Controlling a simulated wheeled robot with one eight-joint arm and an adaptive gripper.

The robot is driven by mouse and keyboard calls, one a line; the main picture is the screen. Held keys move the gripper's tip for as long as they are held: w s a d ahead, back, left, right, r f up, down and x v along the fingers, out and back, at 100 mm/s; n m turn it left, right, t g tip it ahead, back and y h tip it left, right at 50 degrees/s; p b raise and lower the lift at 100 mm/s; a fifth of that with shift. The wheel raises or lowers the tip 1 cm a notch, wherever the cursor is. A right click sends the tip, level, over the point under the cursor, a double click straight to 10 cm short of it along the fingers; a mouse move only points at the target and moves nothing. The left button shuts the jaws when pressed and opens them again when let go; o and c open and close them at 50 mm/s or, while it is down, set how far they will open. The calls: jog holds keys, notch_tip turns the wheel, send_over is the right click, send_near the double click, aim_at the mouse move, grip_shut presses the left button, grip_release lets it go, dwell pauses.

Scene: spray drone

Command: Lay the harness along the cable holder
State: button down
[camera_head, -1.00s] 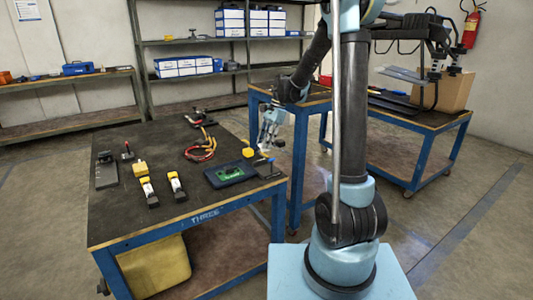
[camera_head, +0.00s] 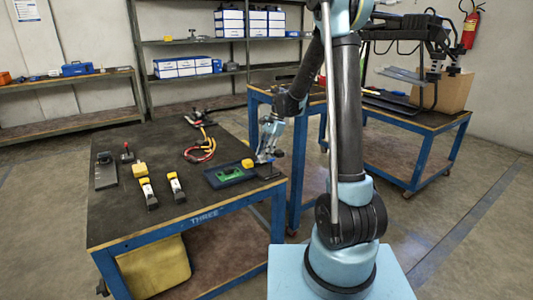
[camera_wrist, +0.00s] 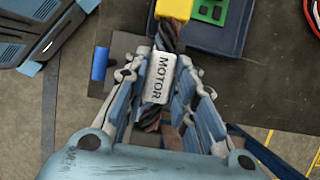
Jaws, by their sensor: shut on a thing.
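The harness (camera_wrist: 167,38) is a dark twisted cable with a white sleeve marked MOTOR and a yellow connector (camera_wrist: 173,9) at one end. My gripper (camera_wrist: 158,75) is shut on it at the sleeve. In the head view my gripper (camera_head: 266,157) is low over the right edge of the table, and the yellow connector (camera_head: 248,163) sticks out to its left. A dark plate (camera_wrist: 122,45) with a blue piece lies beneath the fingers; I cannot tell if it is the cable holder. Whether the harness touches it is hidden.
A green circuit board (camera_head: 230,174) in a dark tray lies just left of my gripper. Red and yellow cables (camera_head: 202,150) lie behind it. The table's front right is bare.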

jog(key=shift+f, duration=0.25)
jog(key=c, duration=1.3)
grip_release()
jog(key=shift+r, duration=0.1)
